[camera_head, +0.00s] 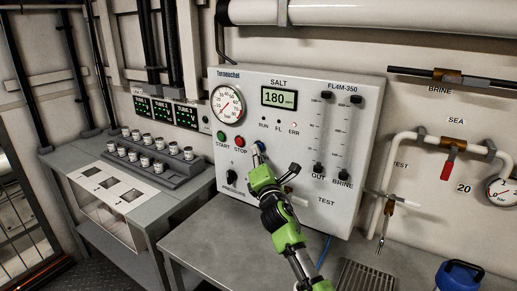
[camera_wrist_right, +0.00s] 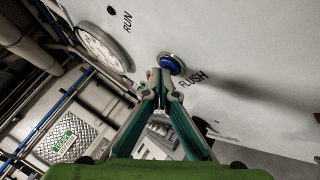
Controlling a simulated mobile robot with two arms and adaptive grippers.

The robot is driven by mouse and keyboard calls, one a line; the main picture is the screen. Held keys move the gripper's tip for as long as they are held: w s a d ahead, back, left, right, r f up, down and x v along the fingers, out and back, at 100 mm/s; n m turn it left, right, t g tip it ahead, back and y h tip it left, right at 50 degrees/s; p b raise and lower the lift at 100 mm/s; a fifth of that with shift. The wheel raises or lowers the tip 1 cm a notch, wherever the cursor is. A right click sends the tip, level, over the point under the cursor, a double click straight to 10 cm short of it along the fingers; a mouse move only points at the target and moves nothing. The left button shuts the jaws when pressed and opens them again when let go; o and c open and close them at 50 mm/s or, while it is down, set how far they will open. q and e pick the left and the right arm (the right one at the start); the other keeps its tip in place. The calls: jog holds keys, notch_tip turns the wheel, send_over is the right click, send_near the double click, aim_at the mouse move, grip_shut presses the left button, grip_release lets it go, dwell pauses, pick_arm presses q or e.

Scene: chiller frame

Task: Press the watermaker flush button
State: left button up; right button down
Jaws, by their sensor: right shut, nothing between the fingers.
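The watermaker panel (camera_head: 240,85) is a white box on the wall with a gauge, a green "180" display and two flow tubes. The blue flush button (camera_head: 261,146) is below the display, to the right of the red stop button (camera_head: 240,141). In the right wrist view the blue button (camera_wrist_right: 172,64) has a metal ring and the word FLUSH beside it. My right gripper (camera_head: 256,149) is shut and empty, its fingertips right at the button. In the wrist view the fingertips (camera_wrist_right: 160,76) are just below the button; I cannot tell whether they touch it. My left gripper is not in view.
A green start button (camera_head: 221,135) and a black pressure knob (camera_head: 231,170) are left of my gripper. A grey bench (camera_head: 220,225) lies below the panel. Pipes with a red-handled valve (camera_head: 448,163) are on the right, with a blue container (camera_head: 458,277) below.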

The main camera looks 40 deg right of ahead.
jog(key=shift+d, duration=0.2)
dwell(0.3)
jog(key=shift+a, duration=0.15)
jog(key=shift+s+a, duration=0.35)
jog(key=shift+a, duration=0.3)
jog(key=shift+s+a+p, duration=0.1)
jog(key=shift+s+a, duration=0.2)
jog(key=shift+a, duration=0.5)
jog(key=shift+s+a+p, duration=0.1)
jog(key=shift+s+a, duration=0.25)
jog(key=shift+a, duration=0.4)
jog(key=shift+s+a+p, duration=0.1)
jog(key=shift+s+a, duration=0.2)
jog(key=shift+a, duration=0.5)
jog(key=shift+f, duration=0.15)
